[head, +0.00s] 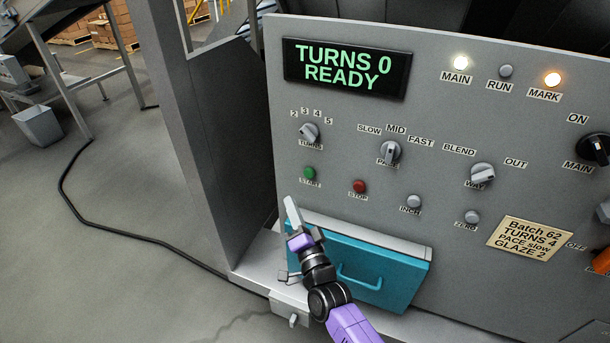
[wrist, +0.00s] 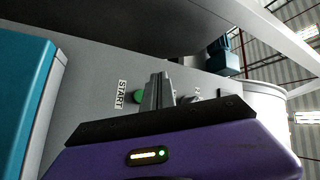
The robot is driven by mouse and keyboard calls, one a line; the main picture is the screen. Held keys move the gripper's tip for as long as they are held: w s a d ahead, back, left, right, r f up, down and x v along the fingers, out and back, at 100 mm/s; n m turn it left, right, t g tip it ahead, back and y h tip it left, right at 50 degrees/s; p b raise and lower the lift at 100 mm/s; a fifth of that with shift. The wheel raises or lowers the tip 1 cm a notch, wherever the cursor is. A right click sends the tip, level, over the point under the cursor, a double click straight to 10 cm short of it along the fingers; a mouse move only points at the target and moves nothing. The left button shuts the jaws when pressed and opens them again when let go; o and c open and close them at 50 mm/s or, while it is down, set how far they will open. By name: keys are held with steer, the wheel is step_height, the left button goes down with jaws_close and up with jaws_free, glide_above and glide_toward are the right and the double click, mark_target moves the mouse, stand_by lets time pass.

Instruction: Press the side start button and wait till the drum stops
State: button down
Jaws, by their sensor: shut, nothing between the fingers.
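The green start button (head: 309,173) is on the grey control panel (head: 440,190), above the label START. My gripper (head: 291,205) is shut and empty, in front of the panel just below and left of the green button. In the wrist view the closed fingers (wrist: 158,92) point toward the panel, and the green button (wrist: 139,97) shows beside them, partly hidden. I cannot tell whether they touch. The display (head: 346,67) reads TURNS 0 READY. The MAIN lamp (head: 460,62) and MARK lamp (head: 552,79) are lit; the RUN lamp (head: 505,71) is dark. The drum itself is hard to make out.
A red stop button (head: 359,186) sits right of start. A teal drawer (head: 385,272) with a handle is below. Knobs for turns (head: 309,133), pace (head: 389,151) and way (head: 482,175) are on the panel. A note card (head: 528,241) reads Batch 62, TURNS 4. Open floor lies left.

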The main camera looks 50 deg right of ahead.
mark_target(309, 173)
steer(key=shift+d, duration=0.1)
steer(key=w+d+b, duration=0.3)
steer(key=d+b, duration=0.3)
steer(key=d, duration=0.2)
steer(key=shift+d, duration=0.1)
stand_by(2.2)
steer(key=shift+w+d+p, duration=0.1)
steer(key=shift+d+p, duration=0.3)
steer(key=shift+p, duration=0.1)
